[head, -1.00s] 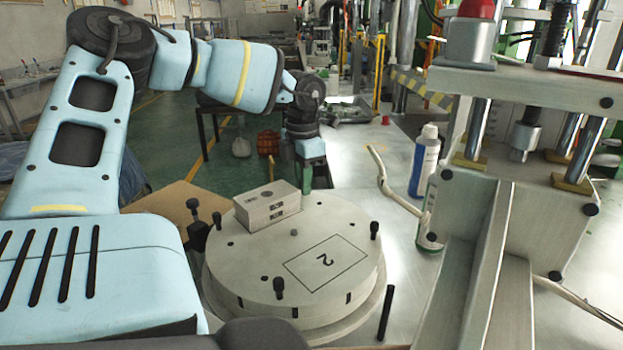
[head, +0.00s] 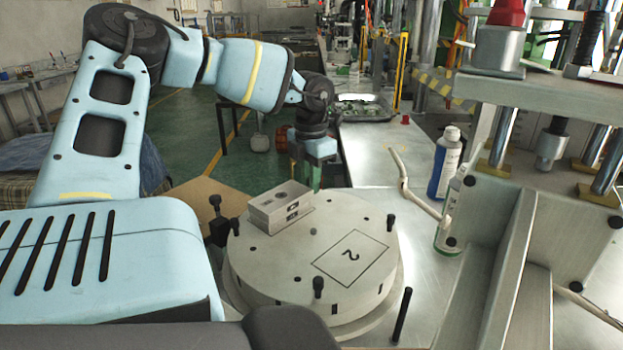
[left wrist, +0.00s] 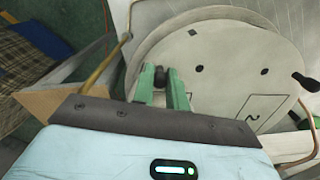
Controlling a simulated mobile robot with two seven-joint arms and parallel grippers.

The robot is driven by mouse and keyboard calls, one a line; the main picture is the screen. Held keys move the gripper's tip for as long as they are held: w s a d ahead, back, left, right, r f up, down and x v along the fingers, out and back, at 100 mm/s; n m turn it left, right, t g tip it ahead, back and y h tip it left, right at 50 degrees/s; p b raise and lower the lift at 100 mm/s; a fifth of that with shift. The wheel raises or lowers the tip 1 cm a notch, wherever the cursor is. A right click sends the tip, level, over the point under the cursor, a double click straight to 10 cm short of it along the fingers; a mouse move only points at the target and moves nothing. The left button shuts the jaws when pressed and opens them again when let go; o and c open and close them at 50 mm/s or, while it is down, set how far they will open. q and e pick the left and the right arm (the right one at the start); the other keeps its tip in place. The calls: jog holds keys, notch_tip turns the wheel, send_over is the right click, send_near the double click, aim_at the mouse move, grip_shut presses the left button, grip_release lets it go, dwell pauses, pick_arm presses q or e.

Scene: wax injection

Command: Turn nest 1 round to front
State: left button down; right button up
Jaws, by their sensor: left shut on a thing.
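The round pale turntable (head: 275,275) stands on the bench with black pegs round its rim. A rectangle marked 2 (head: 350,254) is on its front right; it also shows in the left wrist view (left wrist: 252,112). A grey metal block (head: 281,206) sits on the back left, and I see no number 1. My left gripper (head: 316,180) is at the turntable's far rim, behind the block. In the left wrist view its green fingers (left wrist: 163,80) are shut on a black peg (left wrist: 158,76). My right gripper is out of view.
A dark stop (head: 217,222) stands by the turntable's left side and a black post (head: 402,315) at its front right. The metal press (head: 510,230) fills the right side. A blue-labelled bottle (head: 443,165) and a cable (head: 405,178) are behind it.

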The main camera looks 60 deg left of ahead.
pick_arm(q)
jog(key=c, duration=1.4)
grip_release()
jog(key=shift+r, duration=3.9)
